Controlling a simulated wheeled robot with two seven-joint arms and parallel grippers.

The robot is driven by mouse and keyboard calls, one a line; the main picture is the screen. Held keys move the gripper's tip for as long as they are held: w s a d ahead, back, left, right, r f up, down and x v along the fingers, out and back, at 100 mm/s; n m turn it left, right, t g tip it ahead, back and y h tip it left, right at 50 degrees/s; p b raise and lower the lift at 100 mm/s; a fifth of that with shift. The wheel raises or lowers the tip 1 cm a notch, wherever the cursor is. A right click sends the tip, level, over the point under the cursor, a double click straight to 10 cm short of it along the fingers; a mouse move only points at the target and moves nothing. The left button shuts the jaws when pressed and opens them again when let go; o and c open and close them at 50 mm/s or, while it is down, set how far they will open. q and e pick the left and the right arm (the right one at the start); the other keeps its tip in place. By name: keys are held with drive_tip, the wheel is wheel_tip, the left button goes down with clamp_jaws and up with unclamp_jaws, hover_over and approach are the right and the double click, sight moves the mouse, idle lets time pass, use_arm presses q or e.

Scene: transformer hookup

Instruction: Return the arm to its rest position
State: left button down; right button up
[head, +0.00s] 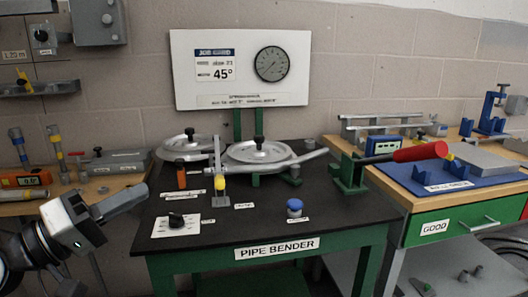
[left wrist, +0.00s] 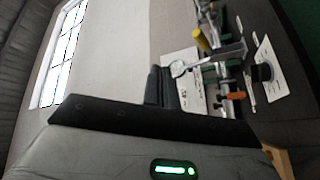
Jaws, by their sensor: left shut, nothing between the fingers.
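My left gripper (head: 138,192) comes in from the lower left in the head view. Its fingers are shut with nothing between them. They are in front of the left edge of the black pipe bender table (head: 215,254), apart from the things on it. The left wrist view shows the dark gripper fingers (left wrist: 165,88) together, with part of the bench beyond them. My right gripper is in neither view.
A shelf with tools (head: 120,182) is left.

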use_arm(q)
wheel_tip(320, 180, down, 15)
drive_tip(key=s+d+y+p, duration=0.2)
drive_tip(key=y+p, duration=0.2)
drive_tip(key=y, duration=0.2)
drive_tip(key=s+d+f+m+g+y+p, duration=0.1)
drive_tip(key=s+d+f+y+p, duration=0.1)
drive_tip(key=s+f, duration=0.4)
drive_tip(key=s+d+f+m+g+y+p, duration=0.1)
drive_tip(key=s+d+f+m+g+y, duration=0.1)
drive_tip(key=s+f, duration=0.5)
drive_tip(key=shift+s+d+m+y+p, duration=0.2)
drive_tip(key=shift+s+m+y+p, duration=0.15)
drive_tip(key=shift+s+y, duration=0.3)
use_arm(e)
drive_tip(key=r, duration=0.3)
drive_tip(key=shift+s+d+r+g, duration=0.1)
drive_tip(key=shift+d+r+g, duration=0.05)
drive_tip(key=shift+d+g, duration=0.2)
use_arm(q)
drive_tip(key=shift+w+d, duration=0.1)
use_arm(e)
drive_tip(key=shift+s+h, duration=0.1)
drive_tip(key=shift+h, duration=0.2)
